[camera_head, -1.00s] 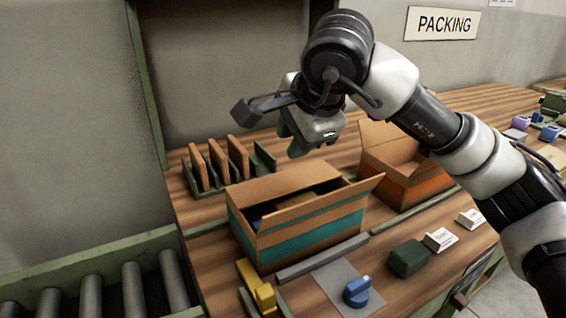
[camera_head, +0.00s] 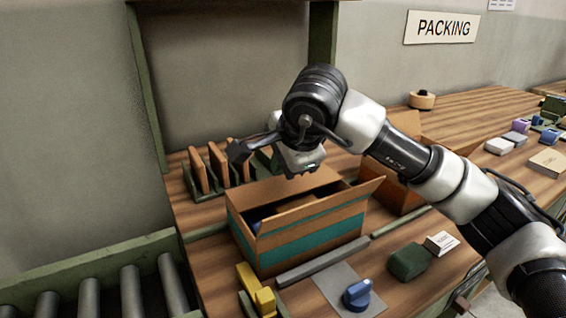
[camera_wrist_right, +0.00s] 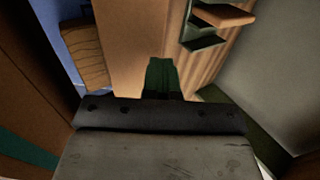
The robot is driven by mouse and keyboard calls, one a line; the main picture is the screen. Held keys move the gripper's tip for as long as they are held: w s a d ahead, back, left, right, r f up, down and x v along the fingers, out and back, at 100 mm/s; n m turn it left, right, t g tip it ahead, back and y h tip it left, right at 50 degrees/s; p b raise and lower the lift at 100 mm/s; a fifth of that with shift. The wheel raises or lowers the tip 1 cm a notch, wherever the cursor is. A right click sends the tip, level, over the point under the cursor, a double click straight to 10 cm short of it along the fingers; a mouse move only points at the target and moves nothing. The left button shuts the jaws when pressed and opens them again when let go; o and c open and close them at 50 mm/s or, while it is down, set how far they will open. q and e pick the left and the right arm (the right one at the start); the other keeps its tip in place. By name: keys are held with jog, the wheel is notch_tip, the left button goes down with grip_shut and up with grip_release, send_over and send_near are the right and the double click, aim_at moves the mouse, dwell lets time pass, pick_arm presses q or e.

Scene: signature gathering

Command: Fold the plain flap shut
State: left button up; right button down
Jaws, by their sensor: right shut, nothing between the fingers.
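The open carton (camera_head: 310,235), brown with a teal band, stands on the wooden bench. Its far flap (camera_head: 262,191) is plain brown and lies near the far rim. Another flap (camera_head: 362,194) sticks outward and up at the right end. Through the opening, dark contents and a bit of blue show. My right gripper (camera_head: 299,165) is above the far side of the carton, shut and empty. In the right wrist view its green fingertips (camera_wrist_right: 162,76) are over a plain brown panel (camera_wrist_right: 130,40); I cannot tell whether they touch. My left gripper is out of view.
A green rack (camera_head: 205,193) with brown panels stands behind left. An orange-brown box (camera_head: 395,190) is close at right, partly behind my arm. A grey bar, blue knob (camera_head: 357,293), yellow block (camera_head: 264,299) and dark green block (camera_head: 408,261) lie in front. A roller conveyor (camera_head: 130,290) is at left.

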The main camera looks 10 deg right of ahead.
jog(key=c, duration=1.3)
grip_release()
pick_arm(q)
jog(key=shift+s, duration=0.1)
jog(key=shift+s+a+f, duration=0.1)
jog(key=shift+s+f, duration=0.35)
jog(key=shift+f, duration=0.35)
pick_arm(e)
jog(key=v, duration=1)
jog(key=shift+s+r, duration=0.25)
jog(key=shift+r, duration=0.1)
